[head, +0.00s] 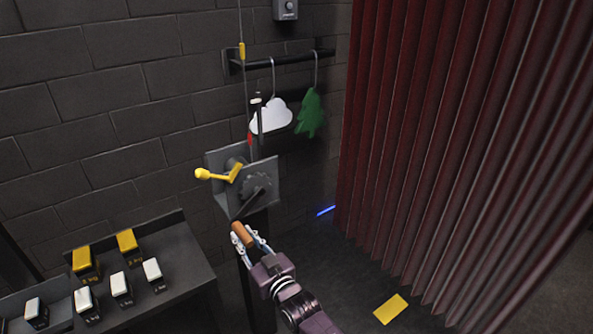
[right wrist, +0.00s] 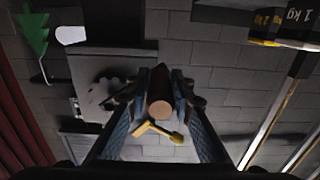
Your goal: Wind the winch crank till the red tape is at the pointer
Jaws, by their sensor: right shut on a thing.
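The winch (head: 226,196) has grey side plates and a toothed wheel, on a dark post in front of the brick wall. My right gripper (head: 247,238) is shut on the brown crank handle (head: 241,233), low at the winch's front. In the right wrist view the handle (right wrist: 160,108) sits between both fingers. A yellow lever with a round knob (head: 203,174) points left from the winch. The red tape (head: 250,139) shows on the line just above the winch, near a dark upright with a pale tip. I cannot tell which part is the pointer. My left gripper is out of view.
A bench (head: 190,283) at lower left bears several yellow-topped and white-topped weights. A rail (head: 300,59) holds a white cloud (head: 270,117) and a green tree (head: 309,112). A red curtain (head: 450,130) closes the right side. A yellow card (head: 390,309) lies on the floor.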

